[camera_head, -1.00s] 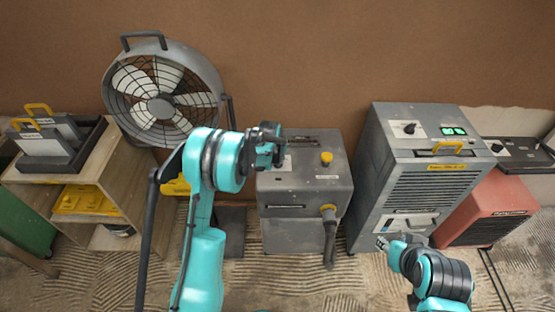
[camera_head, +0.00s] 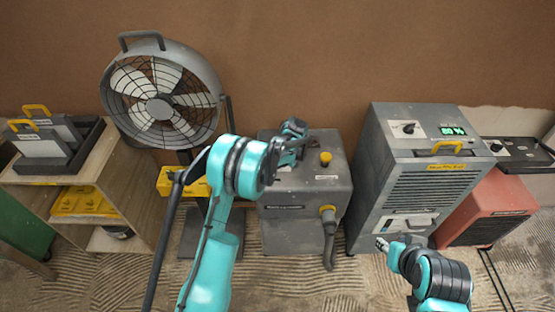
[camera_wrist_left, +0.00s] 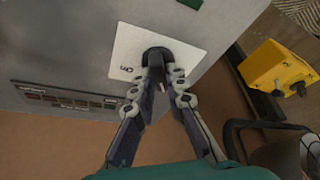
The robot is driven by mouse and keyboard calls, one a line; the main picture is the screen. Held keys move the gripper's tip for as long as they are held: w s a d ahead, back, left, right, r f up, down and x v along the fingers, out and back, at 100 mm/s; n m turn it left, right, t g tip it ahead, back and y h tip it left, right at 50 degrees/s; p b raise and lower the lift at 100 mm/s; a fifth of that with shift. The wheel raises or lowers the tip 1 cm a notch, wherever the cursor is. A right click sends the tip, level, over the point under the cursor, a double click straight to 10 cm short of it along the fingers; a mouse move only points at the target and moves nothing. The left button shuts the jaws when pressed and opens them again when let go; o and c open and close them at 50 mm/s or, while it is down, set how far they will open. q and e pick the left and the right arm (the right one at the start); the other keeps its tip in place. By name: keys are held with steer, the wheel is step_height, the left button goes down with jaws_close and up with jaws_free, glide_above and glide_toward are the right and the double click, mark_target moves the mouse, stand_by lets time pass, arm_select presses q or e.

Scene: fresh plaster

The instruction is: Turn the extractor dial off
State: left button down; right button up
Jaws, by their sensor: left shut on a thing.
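The grey machine (camera_head: 333,200) with the dial stands in the middle of the head view, against the brown wall. In the left wrist view, the black dial (camera_wrist_left: 157,53) sits on a white plate (camera_wrist_left: 128,47) lettered "On" at its lower left. My left gripper (camera_wrist_left: 168,78) has its two fingers shut on the dial. In the head view my left gripper (camera_head: 287,155) is over the machine's top left and hides most of the dial. The dial's pointer direction cannot be told. My right gripper (camera_head: 382,243) is low before the tall grey unit, too small to judge.
A yellow knob (camera_head: 325,158) and a hose outlet (camera_head: 328,212) are on the same machine. A fan (camera_head: 160,90) stands to the left, beside a wooden shelf (camera_head: 130,165). A tall grey unit (camera_head: 375,190) with a green display and a red heater (camera_head: 490,205) stand right.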

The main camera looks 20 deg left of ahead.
arm_select(q)
steer(key=shift+n+g, duration=0.3)
steer(key=shift+n, duration=0.7)
steer(key=c, duration=1.5)
jaws_free()
steer(key=shift+c, duration=0.2)
steer(key=v, duration=1.2)
steer(key=shift+d, duration=0.2)
steer(key=shift+w, duration=0.15)
